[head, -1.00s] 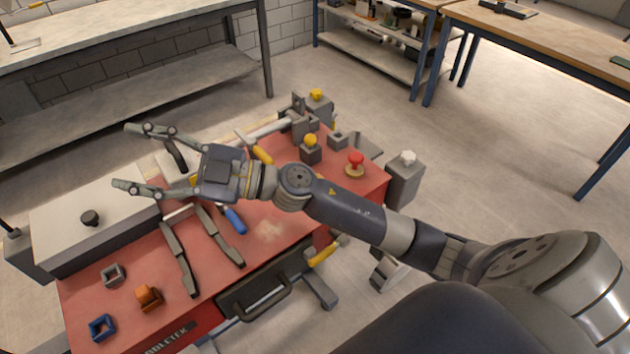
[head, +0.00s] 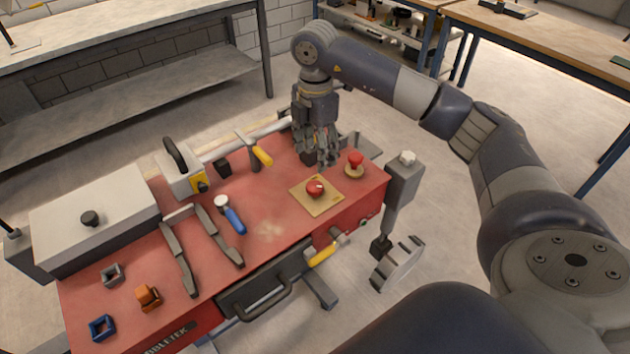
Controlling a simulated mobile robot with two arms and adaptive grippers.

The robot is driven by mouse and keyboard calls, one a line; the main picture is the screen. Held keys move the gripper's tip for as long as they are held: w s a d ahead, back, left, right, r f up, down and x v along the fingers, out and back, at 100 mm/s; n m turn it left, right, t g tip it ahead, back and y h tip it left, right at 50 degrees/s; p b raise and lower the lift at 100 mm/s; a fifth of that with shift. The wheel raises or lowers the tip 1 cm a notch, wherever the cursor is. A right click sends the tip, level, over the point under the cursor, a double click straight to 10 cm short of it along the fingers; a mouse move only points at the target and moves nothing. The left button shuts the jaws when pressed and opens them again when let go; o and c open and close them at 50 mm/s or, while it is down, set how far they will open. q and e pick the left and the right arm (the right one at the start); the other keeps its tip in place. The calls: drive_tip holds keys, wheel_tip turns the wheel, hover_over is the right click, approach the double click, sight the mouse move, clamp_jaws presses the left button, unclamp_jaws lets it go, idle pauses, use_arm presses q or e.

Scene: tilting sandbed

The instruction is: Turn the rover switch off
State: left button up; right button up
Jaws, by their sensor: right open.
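A round red knob (head: 315,188) with a small pale mark sits on a tan square plate (head: 327,204) on the red worktop, and looks like the rover switch. Its on or off position is too small to read. My right gripper (head: 319,160) points down just behind the knob, open and empty, apart from it in the picture. The gap in height cannot be judged. A red mushroom-shaped knob (head: 355,160) on a round base stands to the right of the gripper. My left gripper is out of view.
A grey post with a white top knob (head: 407,158) stands beyond the right edge. A hammer-like tool (head: 259,154), a box with a black handle (head: 180,172), a blue-handled tool (head: 232,217) and grey bars lie left. The worktop before the tan plate is clear.

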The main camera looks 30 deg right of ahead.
sight(315, 186)
wheel_tip(315, 186, down, 11)
drive_tip(key=shift+r+p, duration=0.2)
drive_tip(key=shift+p, duration=0.85)
drive_tip(key=shift+a, duration=0.1)
drive_tip(key=c, duration=1.1)
